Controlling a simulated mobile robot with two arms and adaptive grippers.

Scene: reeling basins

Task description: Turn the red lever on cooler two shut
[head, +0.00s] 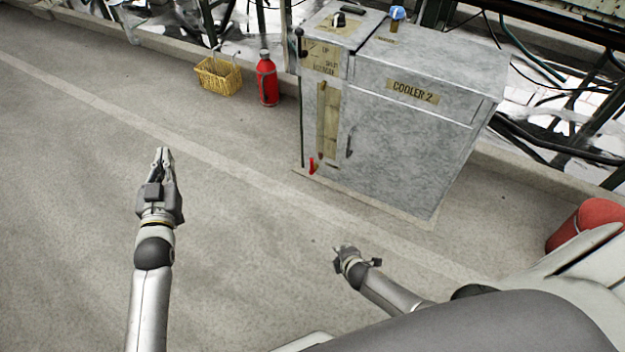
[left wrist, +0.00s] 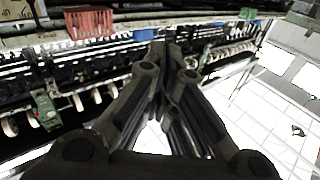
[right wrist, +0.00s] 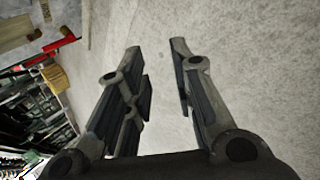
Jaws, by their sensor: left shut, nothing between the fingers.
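Cooler two (head: 395,140) is a grey metal cabinet labelled "COOLER 2" on the floor in the head view. The small red lever (head: 312,166) is at the low left of its front, below a tan vertical strip. A red part that looks like the lever (right wrist: 60,43) shows at the upper left in the right wrist view. My right gripper (head: 344,250) is open and empty, in front of the cooler and apart from the lever. Its fingers (right wrist: 155,48) are spread over bare floor. My left gripper (head: 162,152) is shut and empty, well left of the cooler.
A yellow basket (head: 218,80) and a red bottle (head: 267,80) stand left of the cooler. A red round container (head: 588,222) is at the right edge. Hoses and metal frames lie behind the cooler. The floor (head: 240,220) between my arms is clear.

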